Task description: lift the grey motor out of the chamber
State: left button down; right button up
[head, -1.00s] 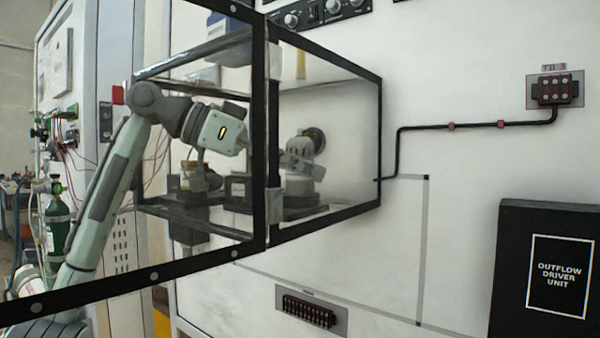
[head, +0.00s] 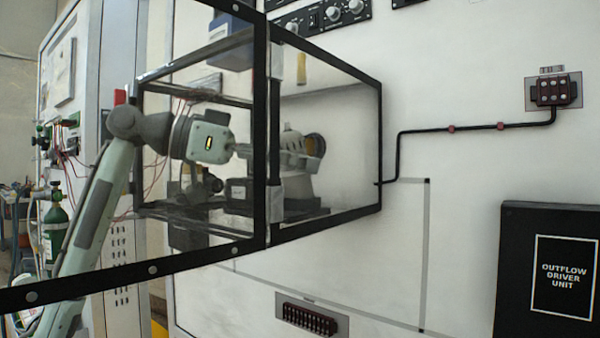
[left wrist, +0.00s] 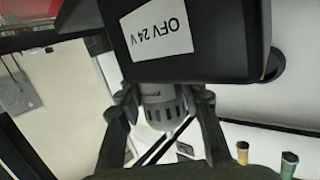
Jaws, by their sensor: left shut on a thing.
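The chamber (head: 325,222) is a clear-walled box with a black frame on the white wall. My left arm reaches into it. My left gripper (head: 297,153) is seen through the clear panel. In the left wrist view its two dark fingers (left wrist: 162,105) stand on either side of the grey motor (left wrist: 160,113), a ribbed grey cylinder, and are shut on it. The black unit labelled "OFV 24 V" (left wrist: 205,65) is close to the motor and fills the top of that view. Whether the motor touches that unit cannot be told. My right gripper is not in view.
The chamber's black frame post (head: 275,130) stands between the head camera and my gripper. Two small vials (left wrist: 289,163) show low right in the wrist view. The black outflow driver unit (head: 550,225) stands at the right. A black cable (head: 425,130) runs along the wall.

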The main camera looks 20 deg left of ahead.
pick_arm(q)
jog(key=shift+s+a+t+h+b, duration=0.25)
jog(key=shift+s+t+h+b, duration=0.05)
jog(key=shift+t+h, duration=0.2)
jog(key=r, duration=0.2)
jog(key=s+r, duration=0.1)
jog(key=r, duration=0.1)
jog(key=a+r+p, duration=0.1)
jog(key=r, duration=0.1)
jog(key=shift+s+a+r, duration=0.1)
jog(key=shift+s+r, duration=0.05)
jog(key=shift+r, duration=0.1)
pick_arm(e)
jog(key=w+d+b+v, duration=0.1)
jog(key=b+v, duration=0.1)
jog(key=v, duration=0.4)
pick_arm(q)
jog(key=s+a+r+g+y+p, duration=0.1)
jog(key=s+a+g+y+p, duration=0.1)
jog(key=s+a, duration=1.2)
jog(key=shift+s+r+n+y, duration=0.15)
jog(key=shift+s+n+y, duration=0.15)
jog(key=shift+s, duration=0.4)
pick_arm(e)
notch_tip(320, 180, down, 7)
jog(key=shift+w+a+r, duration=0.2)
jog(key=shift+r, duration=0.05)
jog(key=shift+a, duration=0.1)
